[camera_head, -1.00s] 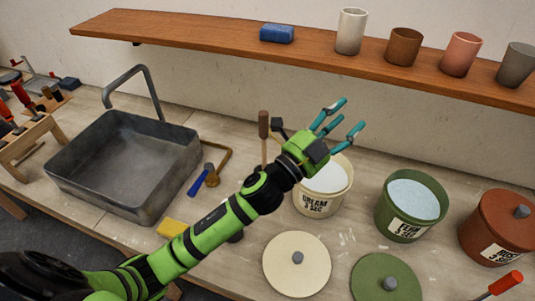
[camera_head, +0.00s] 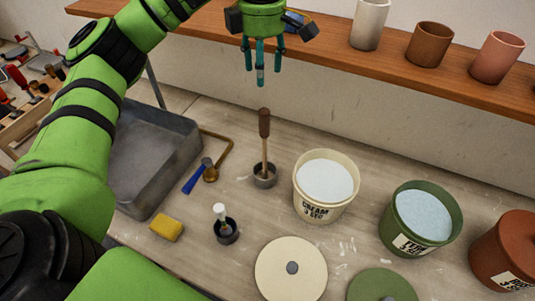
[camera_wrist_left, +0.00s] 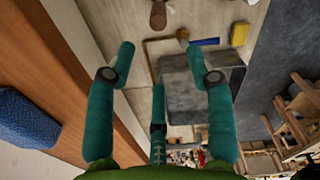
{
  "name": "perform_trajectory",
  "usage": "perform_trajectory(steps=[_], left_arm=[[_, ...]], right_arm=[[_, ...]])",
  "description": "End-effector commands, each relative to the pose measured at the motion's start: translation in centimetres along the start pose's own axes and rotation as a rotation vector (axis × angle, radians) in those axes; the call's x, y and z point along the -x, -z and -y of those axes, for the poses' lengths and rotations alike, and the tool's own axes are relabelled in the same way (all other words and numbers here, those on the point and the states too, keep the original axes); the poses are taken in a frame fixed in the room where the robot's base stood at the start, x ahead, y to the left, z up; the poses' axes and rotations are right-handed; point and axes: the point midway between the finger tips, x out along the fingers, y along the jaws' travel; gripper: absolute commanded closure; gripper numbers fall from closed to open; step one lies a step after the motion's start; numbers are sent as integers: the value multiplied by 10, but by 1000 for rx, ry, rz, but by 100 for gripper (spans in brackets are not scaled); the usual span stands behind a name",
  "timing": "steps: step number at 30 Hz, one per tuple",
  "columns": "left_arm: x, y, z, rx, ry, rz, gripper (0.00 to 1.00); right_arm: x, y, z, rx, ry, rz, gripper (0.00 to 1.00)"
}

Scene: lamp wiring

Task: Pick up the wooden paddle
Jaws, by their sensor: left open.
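The wooden paddle (camera_head: 264,130) stands upright in a small grey metal cup (camera_head: 265,176) on the bench, between the sink and the cream bucket. Its dark brown handle points up. My left gripper (camera_head: 262,72) hangs above the handle with its teal fingers pointing down, open and empty, apart from it. In the left wrist view, the gripper (camera_wrist_left: 162,75) has its fingers spread, and a brown handle end (camera_wrist_left: 158,14) shows at the top edge. My right gripper is not in view.
A wooden shelf (camera_head: 330,56) with cups runs close behind the left gripper. The cream bucket (camera_head: 325,205) stands right of the paddle. A brass hook-shaped tool (camera_head: 222,160), a yellow sponge (camera_head: 166,227) and a dark cup with a brush (camera_head: 225,230) are nearby. The sink (camera_head: 150,160) is left.

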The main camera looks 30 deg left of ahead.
Motion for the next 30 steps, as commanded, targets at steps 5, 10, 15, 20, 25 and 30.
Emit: perform_trajectory(steps=[5,10,15,20,25,30], left_arm=[[-59,-5,4,-13,16,2,46],[-84,-6,5,-14,16,5,46],[-95,-6,5,-14,18,5,46],[-107,-6,5,-15,20,5,46],[-127,-3,0,-15,23,3,46],[-153,-2,-2,-15,19,4,46]], right_arm=[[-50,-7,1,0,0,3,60],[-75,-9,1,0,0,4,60],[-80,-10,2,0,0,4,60],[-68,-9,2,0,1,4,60],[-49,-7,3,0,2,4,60],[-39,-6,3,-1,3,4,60]])
